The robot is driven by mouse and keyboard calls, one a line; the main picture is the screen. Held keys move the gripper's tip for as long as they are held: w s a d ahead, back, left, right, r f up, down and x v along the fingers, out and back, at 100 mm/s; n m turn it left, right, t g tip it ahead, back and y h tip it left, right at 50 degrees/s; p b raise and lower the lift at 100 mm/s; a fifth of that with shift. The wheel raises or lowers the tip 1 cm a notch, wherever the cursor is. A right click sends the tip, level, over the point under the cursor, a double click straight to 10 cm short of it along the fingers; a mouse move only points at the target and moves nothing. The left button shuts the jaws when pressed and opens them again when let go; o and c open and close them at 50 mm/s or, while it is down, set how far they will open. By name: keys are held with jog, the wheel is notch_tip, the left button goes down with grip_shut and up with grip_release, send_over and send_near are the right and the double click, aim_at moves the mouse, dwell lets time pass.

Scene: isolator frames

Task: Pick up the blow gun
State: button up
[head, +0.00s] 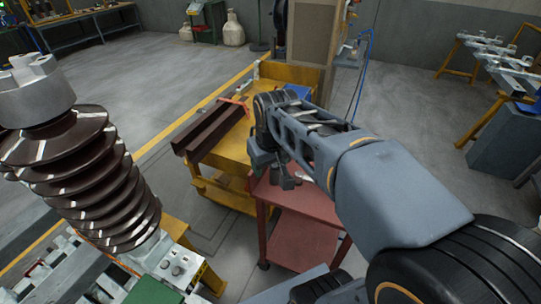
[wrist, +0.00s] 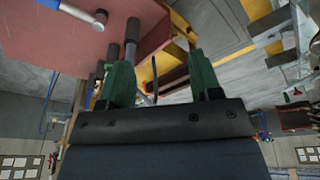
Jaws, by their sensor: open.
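My gripper (head: 277,172) is over the far-left part of the red cart in the head view. In the wrist view my gripper (wrist: 157,45) has its two green-based fingers spread, with nothing held between them. A tool with a blue handle and silver head (wrist: 78,10) lies on the red cart top in the wrist view, left of the fingers and cut by the top edge. I cannot tell whether it is the blow gun. A small orange-red item (head: 236,103) lies on the yellow cart; its kind is too small to tell. My arm hides part of both carts.
The red cart (head: 303,240) stands beside the yellow cart (head: 228,155), which carries dark brown beams (head: 208,128) and a blue item (head: 298,91). A large ribbed brown insulator (head: 85,180) stands at left.

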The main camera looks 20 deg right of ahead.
jog(key=w+d+r+n+g+b, duration=0.1)
jog(key=w+d+b, duration=0.3)
jog(key=w, duration=0.6)
jog(key=n+g, duration=0.1)
send_over(275, 165)
jog(key=shift+w+d+f+g+b, duration=0.3)
jog(key=shift+w+d+f+b, duration=0.1)
jog(key=shift+w, duration=0.25)
notch_tip(275, 165, down, 7)
jog(key=shift+w+d+r+b, duration=0.1)
jog(key=shift+r+b, duration=0.1)
jog(key=shift+b, duration=0.55)
jog(key=shift+s+a+f+b, duration=0.1)
jog(key=shift+f+b, duration=0.2)
jog(key=shift+f, duration=1.35)
jog(key=shift+s+a+f+b, duration=0.1)
jog(key=shift+f+b, duration=0.2)
jog(key=shift+f, duration=1.35)
jog(key=c, duration=1)
